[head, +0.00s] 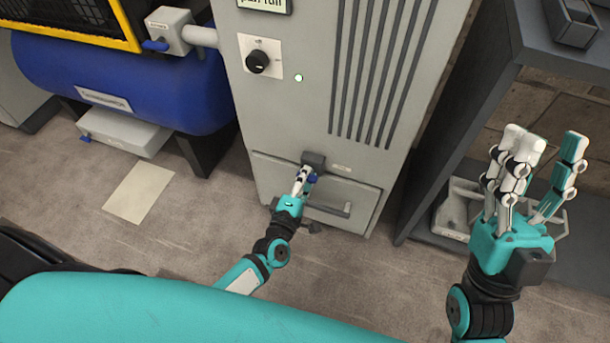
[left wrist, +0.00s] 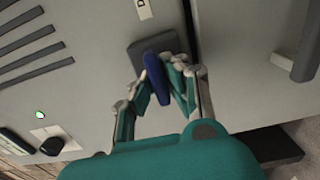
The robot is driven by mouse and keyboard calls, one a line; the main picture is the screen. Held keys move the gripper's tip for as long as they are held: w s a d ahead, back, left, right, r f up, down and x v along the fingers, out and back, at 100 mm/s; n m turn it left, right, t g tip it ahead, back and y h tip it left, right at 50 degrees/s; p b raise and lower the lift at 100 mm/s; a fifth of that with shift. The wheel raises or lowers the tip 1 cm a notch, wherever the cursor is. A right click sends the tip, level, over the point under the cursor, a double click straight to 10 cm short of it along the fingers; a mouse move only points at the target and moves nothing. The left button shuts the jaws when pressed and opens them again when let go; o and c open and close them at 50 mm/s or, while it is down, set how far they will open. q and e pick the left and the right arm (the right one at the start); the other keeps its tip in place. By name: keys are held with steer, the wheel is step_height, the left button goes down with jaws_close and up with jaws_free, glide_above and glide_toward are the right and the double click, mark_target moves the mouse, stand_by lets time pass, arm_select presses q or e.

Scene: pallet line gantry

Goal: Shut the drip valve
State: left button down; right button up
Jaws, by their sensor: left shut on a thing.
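The drip valve is a small dark grey block (head: 315,160) on the lower front of a grey cabinet, with a blue lever (head: 313,178). My left gripper (head: 304,176) is at the lever and partly hides it. In the left wrist view the fingers of my left gripper (left wrist: 156,82) are closed around the blue lever (left wrist: 153,72), in front of the grey block (left wrist: 143,48). A label beside it shows a letter D (left wrist: 143,9). My right gripper (head: 535,165) is open and empty at the right, fingers pointing up, away from the valve.
A drawer front with a bar handle (head: 325,208) lies just below the valve. A black knob (head: 258,61) and vents are above. A blue tank (head: 125,85) with another blue-handled valve (head: 156,45) stands left. A dark shelf (head: 490,90) stands right.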

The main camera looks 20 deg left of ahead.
arm_select(q)
steer(key=shift+f, duration=0.1)
steer(key=c, duration=1.3)
jaws_free()
steer(key=shift+c, duration=0.2)
steer(key=shift+s, duration=0.1)
steer(key=s, duration=1.2)
steer(key=shift+a, duration=0.2)
